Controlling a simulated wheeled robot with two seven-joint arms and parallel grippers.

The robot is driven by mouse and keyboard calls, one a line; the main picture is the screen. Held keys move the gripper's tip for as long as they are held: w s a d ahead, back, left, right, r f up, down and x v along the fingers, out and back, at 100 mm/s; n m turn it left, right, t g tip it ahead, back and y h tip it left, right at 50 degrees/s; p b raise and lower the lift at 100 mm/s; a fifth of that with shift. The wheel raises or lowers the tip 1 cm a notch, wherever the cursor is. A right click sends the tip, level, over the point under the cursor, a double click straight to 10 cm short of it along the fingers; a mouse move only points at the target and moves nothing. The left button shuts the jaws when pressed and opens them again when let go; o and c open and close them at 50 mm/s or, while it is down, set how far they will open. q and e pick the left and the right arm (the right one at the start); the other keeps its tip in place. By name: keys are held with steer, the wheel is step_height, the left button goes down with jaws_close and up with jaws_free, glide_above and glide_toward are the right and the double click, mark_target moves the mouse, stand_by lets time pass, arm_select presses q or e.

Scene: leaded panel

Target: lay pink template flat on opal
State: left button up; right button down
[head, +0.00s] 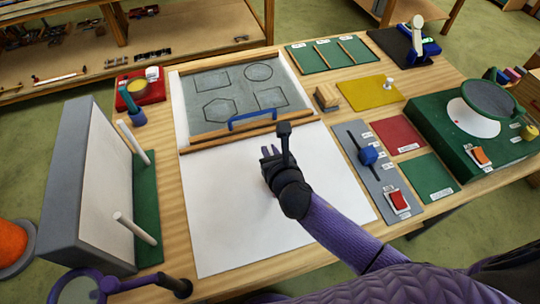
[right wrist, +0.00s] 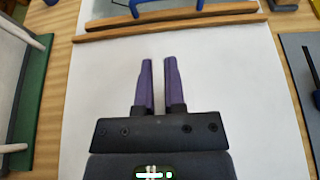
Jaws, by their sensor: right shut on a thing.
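My right gripper (head: 268,152) is over the large white sheet (head: 225,225), short of its far wooden bar. In the right wrist view its two purple fingers (right wrist: 159,62) are close together with a narrow gap. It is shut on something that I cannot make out. I cannot pick out the pink template in either view. Nothing is clearly marked as the opal; the white sheet also shows in the right wrist view (right wrist: 240,110). My left gripper is not in view.
Beyond the sheet is a grey board (head: 205,82) with outlined shapes and a blue handle (head: 252,120). A grey upright box (head: 90,185) stands left. A grey strip with a blue knob (head: 368,155), a red mat (head: 398,135) and a green unit (head: 455,135) lie right.

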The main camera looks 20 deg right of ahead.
steer(key=shift+r, duration=0.1)
steer(key=c, duration=0.7)
jaws_free()
steer(key=shift+r, duration=0.1)
steer(key=p+v, duration=0.2)
steer(key=v, duration=1)
steer(key=shift+p, duration=0.35)
